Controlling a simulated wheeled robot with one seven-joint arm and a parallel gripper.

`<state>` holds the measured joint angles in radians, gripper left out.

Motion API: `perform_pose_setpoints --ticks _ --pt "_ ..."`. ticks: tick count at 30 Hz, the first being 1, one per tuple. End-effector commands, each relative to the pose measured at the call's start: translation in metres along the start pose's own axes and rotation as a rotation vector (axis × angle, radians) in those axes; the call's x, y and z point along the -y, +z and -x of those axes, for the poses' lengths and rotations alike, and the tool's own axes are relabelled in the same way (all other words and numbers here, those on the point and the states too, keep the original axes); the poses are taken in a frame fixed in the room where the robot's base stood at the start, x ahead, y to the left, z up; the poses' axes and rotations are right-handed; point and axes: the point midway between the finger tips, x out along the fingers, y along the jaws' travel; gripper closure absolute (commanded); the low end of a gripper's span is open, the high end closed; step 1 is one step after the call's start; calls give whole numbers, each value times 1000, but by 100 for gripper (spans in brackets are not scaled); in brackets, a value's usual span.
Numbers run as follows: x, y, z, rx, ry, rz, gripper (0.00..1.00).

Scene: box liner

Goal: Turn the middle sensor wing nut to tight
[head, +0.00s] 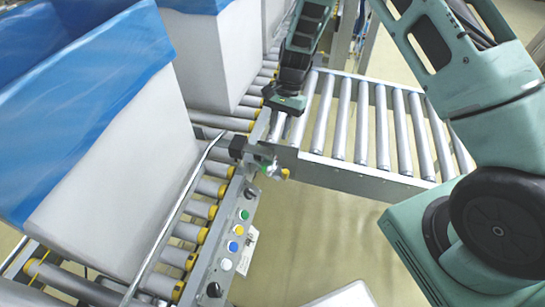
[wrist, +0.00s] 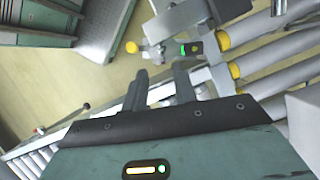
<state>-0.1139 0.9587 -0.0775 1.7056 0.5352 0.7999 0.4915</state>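The sensor bracket (head: 262,154) stands at the corner where the two conveyors meet in the head view, with a black sensor block (head: 238,147) to its left. A small wing nut seems to be on the bracket, but its shape and setting are too small to tell. In the head view my gripper (head: 286,103) is above the rollers, behind the bracket.
A control panel (head: 228,243) with coloured buttons and black knobs runs along the front conveyor. A bent metal guide rail (head: 172,215) lies left of it. White boxes with blue liners (head: 110,190) stand on the rollers at left. A roller conveyor (head: 370,120) extends right.

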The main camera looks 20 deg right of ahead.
Motion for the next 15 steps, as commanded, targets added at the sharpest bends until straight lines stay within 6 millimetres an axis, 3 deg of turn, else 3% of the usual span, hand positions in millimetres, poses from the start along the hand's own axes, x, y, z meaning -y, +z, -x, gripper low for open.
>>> perform_pose_setpoints --ticks 9,15 --pt "0 1 -66 2 3 0 72" --pt "0 1 -94 1 2 1 72"
